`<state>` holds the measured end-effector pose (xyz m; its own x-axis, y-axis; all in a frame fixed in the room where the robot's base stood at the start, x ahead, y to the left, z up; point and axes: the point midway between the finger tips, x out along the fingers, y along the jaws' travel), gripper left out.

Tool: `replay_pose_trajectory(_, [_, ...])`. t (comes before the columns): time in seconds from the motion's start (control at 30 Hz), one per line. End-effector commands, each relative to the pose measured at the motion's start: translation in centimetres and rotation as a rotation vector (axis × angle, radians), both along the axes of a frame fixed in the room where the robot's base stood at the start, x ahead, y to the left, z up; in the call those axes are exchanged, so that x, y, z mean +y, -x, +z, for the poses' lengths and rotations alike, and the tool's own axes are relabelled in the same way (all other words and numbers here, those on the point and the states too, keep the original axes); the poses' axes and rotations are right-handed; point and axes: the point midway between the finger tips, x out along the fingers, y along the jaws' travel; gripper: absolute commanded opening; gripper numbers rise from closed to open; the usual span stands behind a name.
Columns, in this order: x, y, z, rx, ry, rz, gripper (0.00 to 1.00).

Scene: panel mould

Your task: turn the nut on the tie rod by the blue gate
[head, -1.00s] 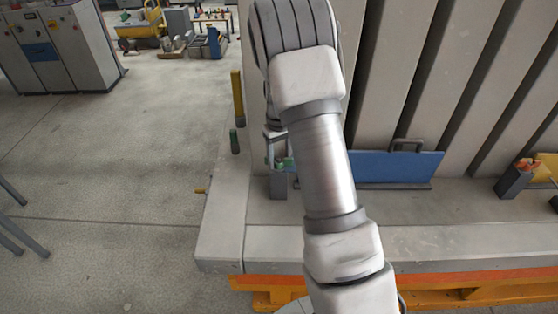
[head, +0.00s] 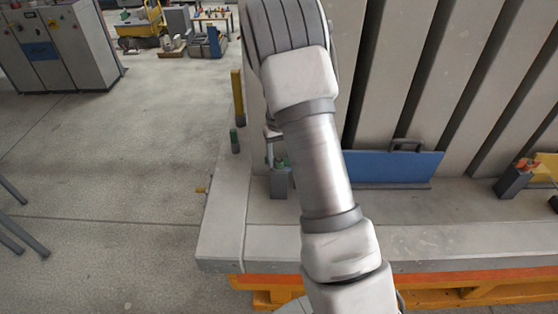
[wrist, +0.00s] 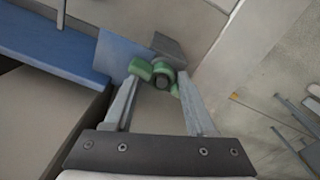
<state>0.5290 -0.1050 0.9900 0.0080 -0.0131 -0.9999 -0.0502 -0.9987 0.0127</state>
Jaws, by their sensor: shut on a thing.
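The blue gate (head: 395,168) stands upright against the ribbed wall, with a dark handle on top. It also shows at the left of the wrist view (wrist: 45,40). The green nut (wrist: 161,67), with lobes around a dark rod end, sits between my fingertips. In the head view only a small green part of it (head: 283,162) shows above a grey block (head: 281,182), left of the gate. My gripper (wrist: 160,76) is shut on the nut, one finger on each side. In the head view my arm hides part of the gate and most of my gripper.
A yellow post (head: 238,97) and a short green-topped post (head: 235,141) stand at the ledge's left. Another grey block with an orange-red piece (head: 514,179) stands right of the gate.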

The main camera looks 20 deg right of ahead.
Motion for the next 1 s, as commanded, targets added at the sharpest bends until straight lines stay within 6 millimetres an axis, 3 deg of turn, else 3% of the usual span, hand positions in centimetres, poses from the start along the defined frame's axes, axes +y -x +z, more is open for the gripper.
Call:
replay_pose_trajectory(0.03, [0.4, 0.8, -0.3, 0.023, -0.022, -0.259, 0.0])
replay_pose_trajectory(0.2, [0.4, 0.9, -0.3, 0.022, -0.02, -0.429, 0.0])
replay_pose_trajectory(0.53, [0.3, 0.9, -0.4, 0.021, -0.019, -0.507, 0.0])
replay_pose_trajectory(0.57, [0.3, 0.9, -0.4, 0.021, -0.019, -0.507, 0.59])
replay_pose_trajectory(0.6, [0.3, 0.9, -0.4, 0.021, -0.02, -0.507, 0.66])
replay_pose_trajectory(0.77, [0.3, 0.9, -0.4, 0.02, -0.02, -0.506, 0.92])
replay_pose_trajectory(0.87, [0.3, 0.8, 0.3, 0.018, -0.021, -0.493, 0.92])
replay_pose_trajectory(1.0, [0.2, 0.5, 2.7, 0.007, -0.02, -0.437, 0.92])
